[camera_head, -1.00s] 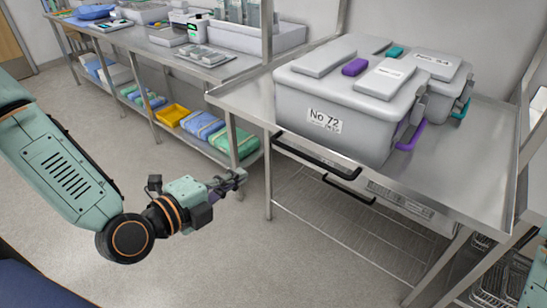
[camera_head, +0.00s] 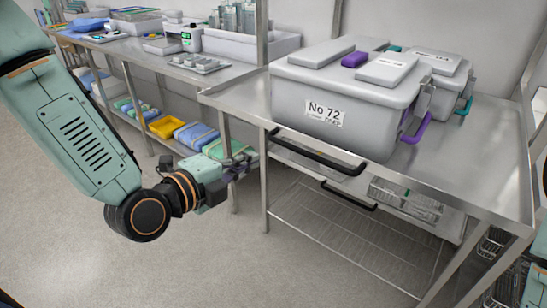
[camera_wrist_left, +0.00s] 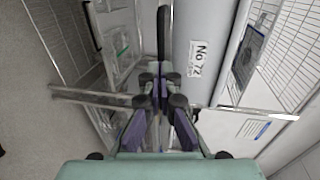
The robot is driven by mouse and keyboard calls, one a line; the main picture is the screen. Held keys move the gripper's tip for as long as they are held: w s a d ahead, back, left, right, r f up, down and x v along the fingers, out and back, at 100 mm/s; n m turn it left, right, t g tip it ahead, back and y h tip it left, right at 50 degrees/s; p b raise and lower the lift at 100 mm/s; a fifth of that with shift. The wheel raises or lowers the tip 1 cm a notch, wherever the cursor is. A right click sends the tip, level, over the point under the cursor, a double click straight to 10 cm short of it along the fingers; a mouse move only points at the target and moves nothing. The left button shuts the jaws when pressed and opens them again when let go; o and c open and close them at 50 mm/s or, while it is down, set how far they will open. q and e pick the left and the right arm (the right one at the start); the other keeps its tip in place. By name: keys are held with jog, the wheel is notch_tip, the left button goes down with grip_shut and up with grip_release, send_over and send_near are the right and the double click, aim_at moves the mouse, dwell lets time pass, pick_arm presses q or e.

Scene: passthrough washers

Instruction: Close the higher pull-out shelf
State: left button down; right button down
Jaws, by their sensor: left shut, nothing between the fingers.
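The higher pull-out shelf has a long black bar handle (camera_head: 318,152) along the front edge, just under the steel worktop (camera_head: 475,165). A second, lower shelf has a black handle (camera_head: 348,196) and holds wire baskets (camera_head: 405,197). How far the higher shelf stands out is hard to tell. My left gripper (camera_head: 245,160) is shut and empty, to the left of the higher handle and apart from it in the head view. In the left wrist view, the shut fingers (camera_wrist_left: 160,88) point toward a black bar (camera_wrist_left: 163,32). My right gripper is not in view.
A grey box labelled No 72 (camera_head: 340,105) stands on the worktop, with another box (camera_head: 445,85) behind it. A bench (camera_head: 185,65) with trays and folded cloths on its lower shelf stands at the left. The floor (camera_head: 190,265) in front is clear.

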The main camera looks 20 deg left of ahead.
aim_at(284, 145)
pick_arm(q)
jog(key=b+x, duration=0.1)
jog(key=x, duration=0.7)
jog(key=shift+w+d+r, duration=0.1)
jog(key=shift+d, duration=0.15)
jog(key=shift+w, duration=0.2)
